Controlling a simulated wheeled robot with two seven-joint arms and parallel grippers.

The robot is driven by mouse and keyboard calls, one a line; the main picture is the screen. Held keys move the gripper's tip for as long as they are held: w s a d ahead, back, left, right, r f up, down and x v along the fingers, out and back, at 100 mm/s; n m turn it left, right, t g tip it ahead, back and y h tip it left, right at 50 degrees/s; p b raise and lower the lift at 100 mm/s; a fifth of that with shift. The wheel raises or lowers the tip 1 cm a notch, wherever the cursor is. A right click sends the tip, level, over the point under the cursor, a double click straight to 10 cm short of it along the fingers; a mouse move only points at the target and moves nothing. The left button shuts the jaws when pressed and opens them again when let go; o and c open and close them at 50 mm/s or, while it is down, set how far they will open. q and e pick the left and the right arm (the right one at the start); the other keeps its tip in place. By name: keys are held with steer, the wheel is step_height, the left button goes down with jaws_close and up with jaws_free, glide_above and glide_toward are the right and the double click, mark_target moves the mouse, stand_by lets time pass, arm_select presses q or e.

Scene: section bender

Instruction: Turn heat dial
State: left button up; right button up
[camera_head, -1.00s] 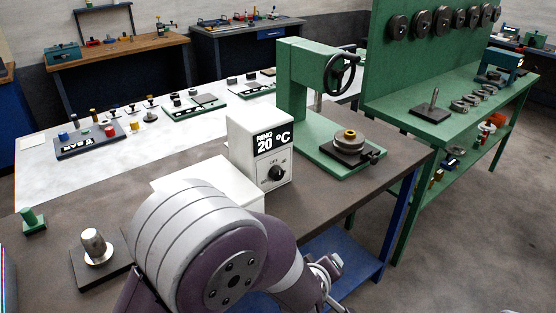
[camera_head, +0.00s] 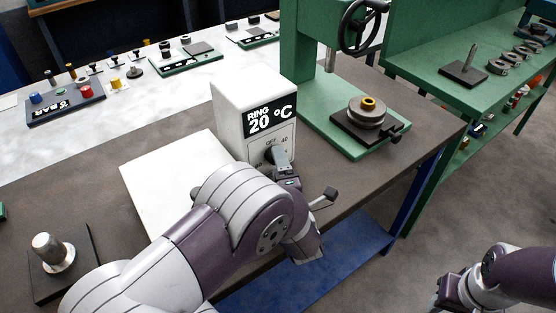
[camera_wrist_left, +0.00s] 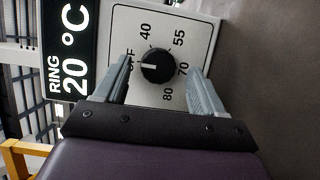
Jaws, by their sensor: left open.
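The white heater box (camera_head: 228,118) stands on the brown bench and its display reads "RING 20 °C". Its black heat dial (camera_wrist_left: 157,66) shows in the left wrist view, with its white mark toward OFF; 40, 55, 70 and 80 are printed around it. In the left wrist view the left gripper's (camera_wrist_left: 159,70) fingers are open, one on each side of the dial, with gaps visible. My right gripper (camera_head: 448,291) is at the lower right, its jaws unclear.
A white plate (camera_head: 165,180) lies left of the box. A green press (camera_head: 312,100) with a handwheel and a stacked ring piece (camera_head: 366,112) stands to the right. A metal peg on a dark base (camera_head: 50,252) stands at the lower left.

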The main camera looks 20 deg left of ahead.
arm_select(q)
steer(key=shift+w+a+r, duration=0.15)
steer(key=shift+w+a, duration=0.15)
steer(key=shift+a, duration=0.1)
steer(key=shift+w, duration=0.15)
steer(key=c, duration=1.1)
steer(key=shift+o, duration=0.2)
